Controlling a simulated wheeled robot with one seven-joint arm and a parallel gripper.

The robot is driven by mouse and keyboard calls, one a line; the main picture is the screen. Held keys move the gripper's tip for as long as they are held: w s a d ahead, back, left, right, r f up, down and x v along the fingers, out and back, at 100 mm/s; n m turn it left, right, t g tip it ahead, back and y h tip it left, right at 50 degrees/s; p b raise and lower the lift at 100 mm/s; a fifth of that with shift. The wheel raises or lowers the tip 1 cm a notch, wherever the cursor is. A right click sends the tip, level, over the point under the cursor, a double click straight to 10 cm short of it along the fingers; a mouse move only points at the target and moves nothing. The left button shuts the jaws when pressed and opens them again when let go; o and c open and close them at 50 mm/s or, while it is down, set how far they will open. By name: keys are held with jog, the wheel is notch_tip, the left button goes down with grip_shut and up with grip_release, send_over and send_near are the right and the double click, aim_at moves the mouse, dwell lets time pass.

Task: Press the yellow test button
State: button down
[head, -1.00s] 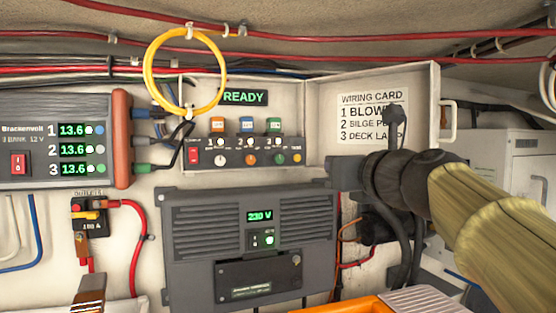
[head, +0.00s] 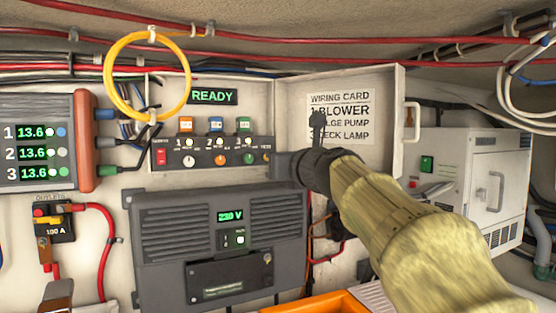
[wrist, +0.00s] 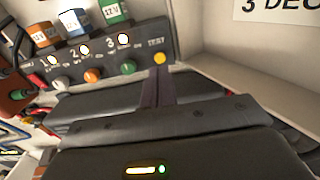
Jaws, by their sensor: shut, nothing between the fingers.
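The yellow test button (wrist: 160,58) is at the right end of the dark switch panel (wrist: 75,72), beside the green knob, under the label TEST. In the head view the button (head: 267,157) is tiny, at the panel's right end. My gripper (wrist: 160,76) is shut and empty. In the wrist view its fingertips are just below the button in the picture and point at it; I cannot tell whether they touch. In the head view my gripper (head: 280,165) is at the panel's right end, partly hidden by my wrist.
White, orange and green knobs and a red switch (head: 161,157) share the panel. A green READY display (head: 212,96) is above. The open door with the wiring card (head: 340,110) stands right of the panel. A grey inverter (head: 165,240) is below. A yellow cable loop (head: 107,82) hangs left.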

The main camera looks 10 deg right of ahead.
jog(key=shift+w+a, duration=0.2)
jog(key=shift+w, duration=0.7)
jog(key=shift+w+a, duration=0.15)
jog(key=shift+w, duration=0.7)
jog(key=shift+w+p, duration=0.1)
jog(key=shift+p, duration=0.2)
